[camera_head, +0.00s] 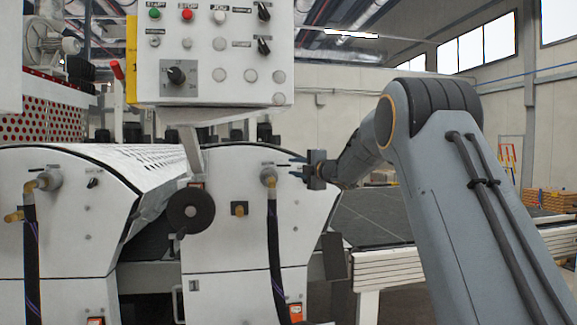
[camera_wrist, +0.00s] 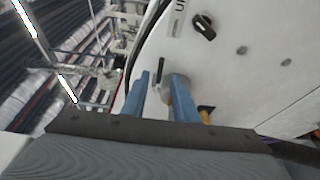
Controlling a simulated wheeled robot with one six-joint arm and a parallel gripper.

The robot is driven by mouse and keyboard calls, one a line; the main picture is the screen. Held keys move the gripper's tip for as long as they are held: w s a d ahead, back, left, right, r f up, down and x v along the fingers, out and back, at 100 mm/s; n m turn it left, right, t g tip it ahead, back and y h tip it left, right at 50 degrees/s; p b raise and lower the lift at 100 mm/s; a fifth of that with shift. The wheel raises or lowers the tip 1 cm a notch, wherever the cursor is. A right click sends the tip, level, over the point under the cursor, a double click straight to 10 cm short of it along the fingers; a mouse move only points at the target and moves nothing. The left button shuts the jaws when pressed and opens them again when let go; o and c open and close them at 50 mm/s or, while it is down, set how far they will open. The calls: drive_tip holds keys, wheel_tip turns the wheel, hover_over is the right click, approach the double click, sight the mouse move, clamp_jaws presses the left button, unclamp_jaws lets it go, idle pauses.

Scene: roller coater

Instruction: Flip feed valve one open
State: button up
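The feed valve (camera_head: 268,176) is a grey round fitting with a brass outlet and a dark hose, on the white machine end panel marked 1. In the wrist view its grey body (camera_wrist: 168,88) is partly hidden behind the right finger. A small black lever (camera_wrist: 160,68) shows between the fingertips, apart from both as far as I can see. My gripper (camera_head: 298,168) is just right of the valve in the head view. In the wrist view its two blue fingers (camera_wrist: 162,78) are spread, with nothing clamped between them.
A black rotary switch (camera_wrist: 204,27) is on the panel near the valve. A similar valve (camera_head: 48,178) with a hose is on the left unit. A control box (camera_head: 213,60) hangs above, and a black round wheel (camera_head: 190,211) stands out left of the valve.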

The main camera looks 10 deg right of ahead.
sight(286, 165)
drive_tip(key=shift+p+x, duration=0.75)
drive_tip(key=shift+x, duration=1.6)
clamp_jaws()
